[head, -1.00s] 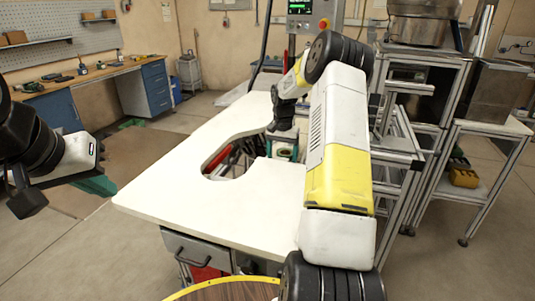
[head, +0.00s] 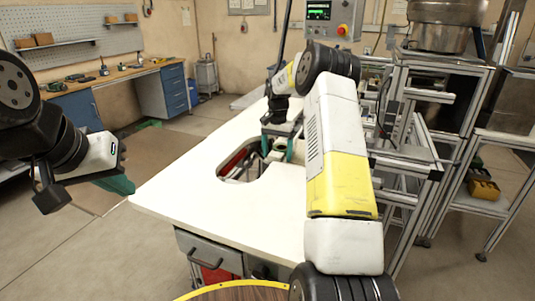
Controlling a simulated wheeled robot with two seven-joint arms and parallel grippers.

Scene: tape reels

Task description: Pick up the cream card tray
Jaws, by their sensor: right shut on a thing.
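My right gripper (head: 282,145) is at the far part of the white table, by the right edge of its cut-out. Its teal fingers show only in small part below the dark wrist. It is shut on a small pale thing at the fingers, which looks like the cream card tray; its shape is mostly hidden, and I cannot tell whether it is lifted. My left gripper (head: 112,184) is off the table's left side, over the floor, with a teal finger showing. Its opening is hidden.
The white table (head: 190,190) is bare in front. Its cut-out (head: 240,165) holds dark and red items. A metal frame rack (head: 415,150) stands close to the right of my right arm. A round wooden top with a yellow rim (head: 235,293) is at the bottom edge.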

